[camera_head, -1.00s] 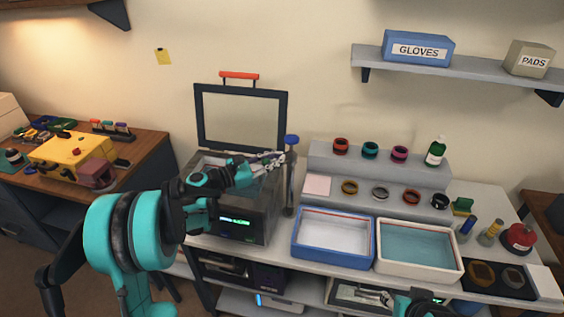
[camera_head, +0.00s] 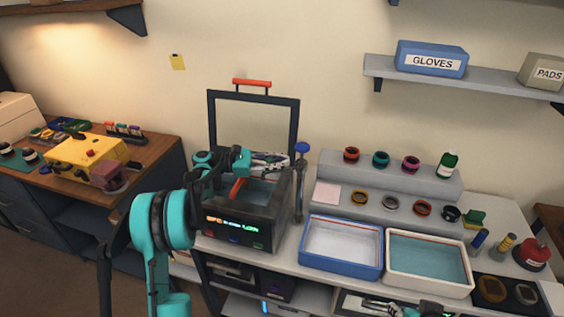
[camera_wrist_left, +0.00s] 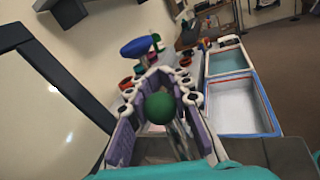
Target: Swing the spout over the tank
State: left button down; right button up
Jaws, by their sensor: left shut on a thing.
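The tank (camera_head: 262,222) is a dark box with a lit front panel; its framed lid (camera_head: 293,128) stands open behind it. The spout's upright grey post (camera_head: 299,185), topped by a blue knob (camera_head: 302,147), stands at the tank's right side. My left gripper (camera_head: 283,160) is above the tank's right rear, beside the post top. In the left wrist view its fingers are shut on a green ball-shaped knob (camera_wrist_left: 160,107), with the blue knob (camera_wrist_left: 137,47) beyond. The spout's arm is mostly hidden by the gripper. My right gripper (camera_head: 375,308) shows partly at the bottom edge.
A blue-rimmed tray (camera_head: 340,269) and a cream tray (camera_head: 428,286) stand right of the post. A stepped grey rack (camera_head: 450,182) holds several coloured rings and a green bottle (camera_head: 447,164). An orange bar (camera_head: 238,188) shows over the tank.

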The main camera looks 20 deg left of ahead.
pick_arm(q)
jog(key=c, duration=1.4)
grip_release()
jog(key=shift+o, duration=0.2)
jog(key=v, duration=1.2)
